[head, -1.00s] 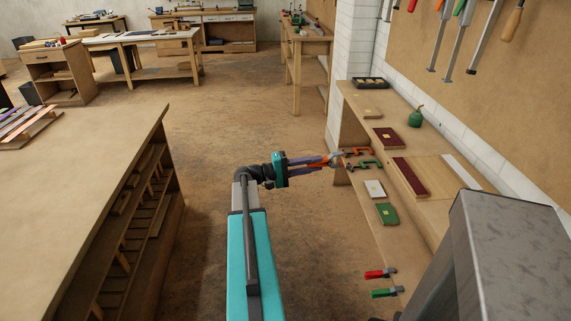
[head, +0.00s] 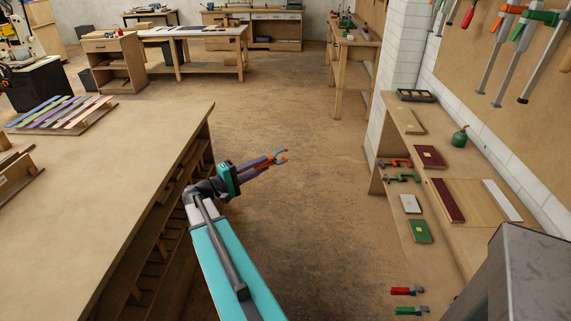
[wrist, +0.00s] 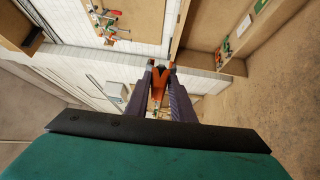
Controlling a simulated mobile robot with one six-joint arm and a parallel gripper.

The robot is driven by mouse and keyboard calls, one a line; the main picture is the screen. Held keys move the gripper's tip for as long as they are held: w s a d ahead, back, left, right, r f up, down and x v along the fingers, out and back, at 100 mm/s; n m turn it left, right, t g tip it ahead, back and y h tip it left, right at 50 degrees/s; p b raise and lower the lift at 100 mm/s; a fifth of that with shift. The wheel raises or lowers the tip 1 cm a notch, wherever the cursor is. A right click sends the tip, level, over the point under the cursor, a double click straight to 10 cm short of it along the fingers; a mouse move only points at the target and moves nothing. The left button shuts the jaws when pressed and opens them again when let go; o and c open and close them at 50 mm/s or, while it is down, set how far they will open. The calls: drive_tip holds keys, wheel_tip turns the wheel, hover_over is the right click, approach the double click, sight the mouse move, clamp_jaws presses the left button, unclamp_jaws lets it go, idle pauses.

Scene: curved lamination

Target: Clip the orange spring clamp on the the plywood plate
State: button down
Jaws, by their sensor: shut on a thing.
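My gripper (head: 276,160) is shut on the orange spring clamp (head: 283,154) and holds it in the air over the aisle floor, between the left bench and the right-hand shelf. In the wrist view the orange clamp (wrist: 159,84) sits between the two purple fingers of my gripper (wrist: 158,92). Its far end points away from me. A pale wooden panel (head: 474,203) lies on the shelf between a dark red strip and a white strip. I cannot tell whether this is the plywood plate.
The left bench (head: 110,170) has a broad bare top, with coloured strips (head: 62,113) on a stand at its far end. The right shelf (head: 470,255) holds other clamps (head: 402,178), red and green pieces, and a green oil can (head: 460,140). The aisle floor (head: 300,220) is clear.

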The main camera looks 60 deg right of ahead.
drive_tip(key=w+a+r+n+t+h+p, duration=0.1)
drive_tip(key=w+a+r+n+t+p, duration=0.1)
drive_tip(key=w+a+t, duration=0.5)
drive_tip(key=w+a+r+n+p, duration=0.2)
drive_tip(key=w+a, duration=0.3)
drive_tip(key=a, duration=0.6)
drive_tip(key=w+a+r+n+t+h+p, duration=0.1)
drive_tip(key=w+a+r+n+t, duration=0.2)
drive_tip(key=w+a, duration=0.45)
drive_tip(key=a+r+n+t+y+p, duration=0.1)
drive_tip(key=a+n+t, duration=0.1)
drive_tip(key=a, duration=0.8)
drive_tip(key=w+a+r+n+t+y+p, duration=0.1)
drive_tip(key=a+t, duration=0.3)
drive_tip(key=a, duration=0.5)
drive_tip(key=w+a+r+n+t+y+p, duration=0.1)
drive_tip(key=a+n+t+y+p, duration=0.1)
drive_tip(key=a, duration=0.8)
drive_tip(key=shift+a+n+t+p, duration=0.3)
drive_tip(key=shift+t+p, duration=0.35)
drive_tip(key=shift+t, duration=0.05)
drive_tip(key=shift+a+y, duration=0.1)
drive_tip(key=shift+y, duration=0.2)
